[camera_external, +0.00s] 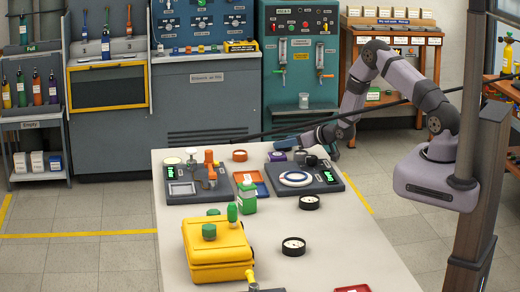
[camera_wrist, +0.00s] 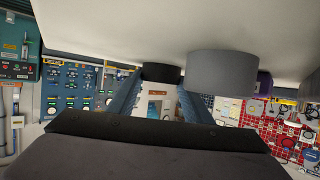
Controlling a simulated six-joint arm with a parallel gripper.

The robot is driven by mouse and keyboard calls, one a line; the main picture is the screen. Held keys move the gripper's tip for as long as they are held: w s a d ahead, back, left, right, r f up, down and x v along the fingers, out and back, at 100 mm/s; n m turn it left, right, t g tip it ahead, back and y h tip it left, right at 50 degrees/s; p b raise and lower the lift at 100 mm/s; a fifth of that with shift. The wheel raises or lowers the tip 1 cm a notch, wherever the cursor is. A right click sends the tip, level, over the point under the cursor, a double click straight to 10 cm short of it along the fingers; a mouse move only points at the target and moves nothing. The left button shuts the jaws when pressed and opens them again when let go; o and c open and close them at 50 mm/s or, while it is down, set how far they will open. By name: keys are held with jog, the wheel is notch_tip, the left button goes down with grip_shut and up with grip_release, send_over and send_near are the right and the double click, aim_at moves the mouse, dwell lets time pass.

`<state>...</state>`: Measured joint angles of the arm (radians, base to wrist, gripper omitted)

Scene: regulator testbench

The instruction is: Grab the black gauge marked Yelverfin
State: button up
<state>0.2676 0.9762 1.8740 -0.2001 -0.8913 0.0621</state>
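My gripper (camera_external: 328,152) is low at the far right part of the white table. In the wrist view its two blue-grey fingers (camera_wrist: 161,86) are spread apart, with a short black round object (camera_wrist: 161,72) at their tips. I cannot tell whether they touch it. In the external view, a dark round object (camera_external: 311,160) is just left of my gripper. Two black round gauges with white faces lie on the table, one near the right edge (camera_external: 310,202) and one closer to the camera (camera_external: 293,246). No Yelverfin marking is readable on any of them.
A wider grey cylinder (camera_wrist: 222,75) stands beside the black object. Near it are a purple item (camera_external: 277,156) and a dark test plate (camera_external: 322,186) with a white disc. A yellow case (camera_external: 217,255) and green bottle (camera_external: 246,198) stand nearer.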

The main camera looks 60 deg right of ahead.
jog(key=shift+r, duration=0.2)
notch_tip(320, 180, up, 10)
jog(key=b, duration=0.2)
dwell(0.7)
